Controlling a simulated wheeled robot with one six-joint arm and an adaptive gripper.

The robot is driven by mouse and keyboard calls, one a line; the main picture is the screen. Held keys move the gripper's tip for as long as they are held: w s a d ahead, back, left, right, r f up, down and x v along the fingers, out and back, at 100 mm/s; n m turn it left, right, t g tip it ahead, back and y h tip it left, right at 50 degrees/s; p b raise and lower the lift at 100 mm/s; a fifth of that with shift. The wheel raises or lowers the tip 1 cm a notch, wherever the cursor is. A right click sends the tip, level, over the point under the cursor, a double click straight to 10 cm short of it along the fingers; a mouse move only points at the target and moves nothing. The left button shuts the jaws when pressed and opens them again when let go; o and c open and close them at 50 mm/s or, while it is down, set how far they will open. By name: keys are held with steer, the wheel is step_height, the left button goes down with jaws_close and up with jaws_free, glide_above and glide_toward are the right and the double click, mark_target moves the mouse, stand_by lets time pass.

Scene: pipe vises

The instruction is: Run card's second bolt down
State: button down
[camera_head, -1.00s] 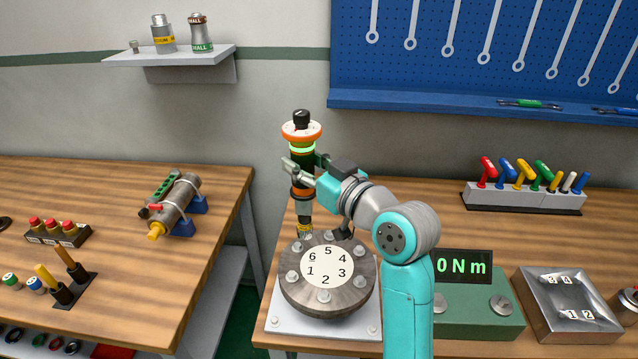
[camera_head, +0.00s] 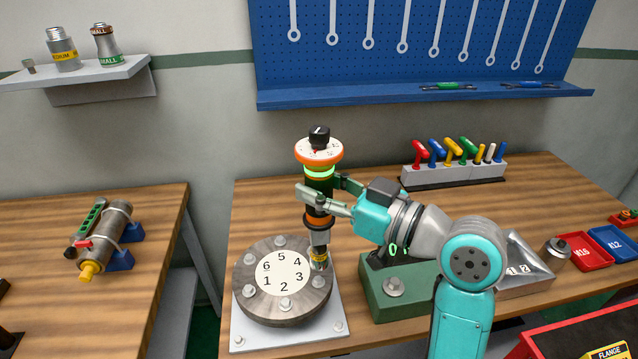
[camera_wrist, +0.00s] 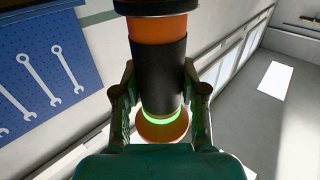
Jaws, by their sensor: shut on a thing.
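My gripper (camera_head: 328,200) is shut around the dark body of an upright driver tool (camera_head: 318,182). The tool has an orange-and-white dial collar, a black knob and a lit green ring; the wrist view shows its dark sleeve (camera_wrist: 158,75) between my fingers. The round steel flange (camera_head: 250,300) has a white disc (camera_head: 284,272) numbered 1 to 6, with a bolt by each number. The tool's yellow-banded socket (camera_head: 319,257) is at the bolt beside number 4. It hides that bolt, and I cannot tell if it is seated on it.
A green box (camera_head: 385,300) stands right of the flange, partly behind my arm. A steel block (camera_head: 520,265), red tray (camera_head: 583,252) and blue tray (camera_head: 613,243) are further right. A red box with a sign reading "FLANGE" (camera_head: 607,352) is at lower right.

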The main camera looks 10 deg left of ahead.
mark_target(332, 224)
steer(key=shift+f, duration=3.35)
stand_by(1.7)
steer(key=shift+r, duration=0.1)
stand_by(1.3)
steer(key=shift+r, duration=2.55)
